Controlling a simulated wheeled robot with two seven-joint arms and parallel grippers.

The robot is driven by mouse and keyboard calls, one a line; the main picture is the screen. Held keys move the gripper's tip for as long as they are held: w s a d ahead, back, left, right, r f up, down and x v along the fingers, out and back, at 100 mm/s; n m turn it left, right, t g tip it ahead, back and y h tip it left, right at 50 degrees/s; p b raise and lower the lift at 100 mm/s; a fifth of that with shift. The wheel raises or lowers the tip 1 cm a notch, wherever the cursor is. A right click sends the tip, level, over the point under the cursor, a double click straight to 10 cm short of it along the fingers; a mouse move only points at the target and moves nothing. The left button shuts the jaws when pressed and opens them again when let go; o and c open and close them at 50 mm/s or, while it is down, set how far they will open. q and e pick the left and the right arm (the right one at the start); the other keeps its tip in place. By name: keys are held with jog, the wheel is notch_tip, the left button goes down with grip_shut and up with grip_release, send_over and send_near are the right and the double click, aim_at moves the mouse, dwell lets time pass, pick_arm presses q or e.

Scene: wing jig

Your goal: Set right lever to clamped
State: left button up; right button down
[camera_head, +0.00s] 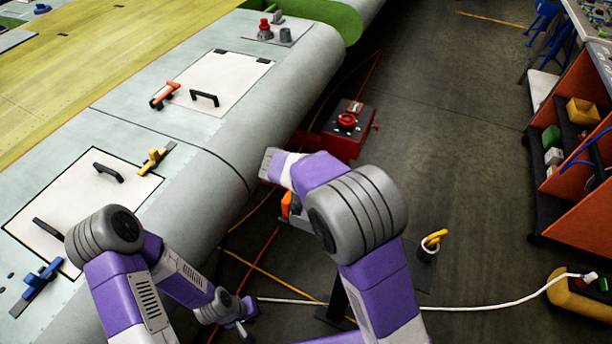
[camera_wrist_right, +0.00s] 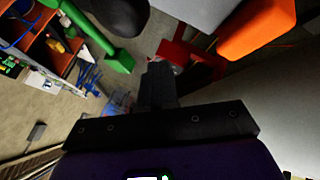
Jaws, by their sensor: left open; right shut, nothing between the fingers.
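I cannot tell for certain which part is the right lever. An orange part (camera_head: 286,204) shows beside the wing's edge, mostly hidden behind my right arm. In the right wrist view an orange block (camera_wrist_right: 256,28) fills the upper right, and a green handle-like bar (camera_wrist_right: 112,52) lies at upper left. My right gripper (camera_wrist_right: 160,72) is shut and empty, apart from both. My left gripper (camera_head: 244,328) is low in the head view, open and away from the wing panels; its fingers are small there.
The wing (camera_head: 215,135) carries an orange latch (camera_head: 164,95), a yellow latch (camera_head: 153,160) and a blue latch (camera_head: 38,285). A red box with a knob (camera_head: 348,130) stands beyond my right arm. A white cable (camera_head: 470,308) crosses the floor. Open floor lies before the orange shelf (camera_head: 578,150).

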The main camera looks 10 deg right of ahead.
pick_arm(q)
jog(key=shift+r, duration=0.1)
pick_arm(e)
jog(key=d, duration=0.3)
jog(key=d+f, duration=0.1)
jog(key=shift+w+d+f, duration=0.1)
jog(key=shift+w+d, duration=0.25)
jog(key=shift+w, duration=0.05)
jog(key=shift+d, duration=0.1)
